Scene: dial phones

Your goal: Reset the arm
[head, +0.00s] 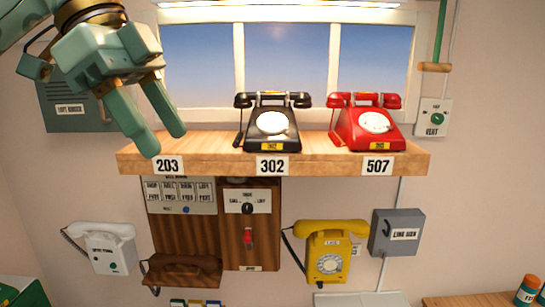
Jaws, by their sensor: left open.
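My left gripper (158,138) comes in from the upper left with its two green fingers apart and nothing between them. Its fingertips are in front of the left part of the wooden shelf (215,160), above the label 203 (168,165). A black dial phone (272,122) stands on the shelf above the label 302, with its handset on. A red dial phone (366,122) stands above the label 507, with its handset on. No phone shows above the label 203. My right gripper is not in view.
A window is behind the shelf. A green vent switch (434,118) and a hanging pull handle (435,67) are at the right.

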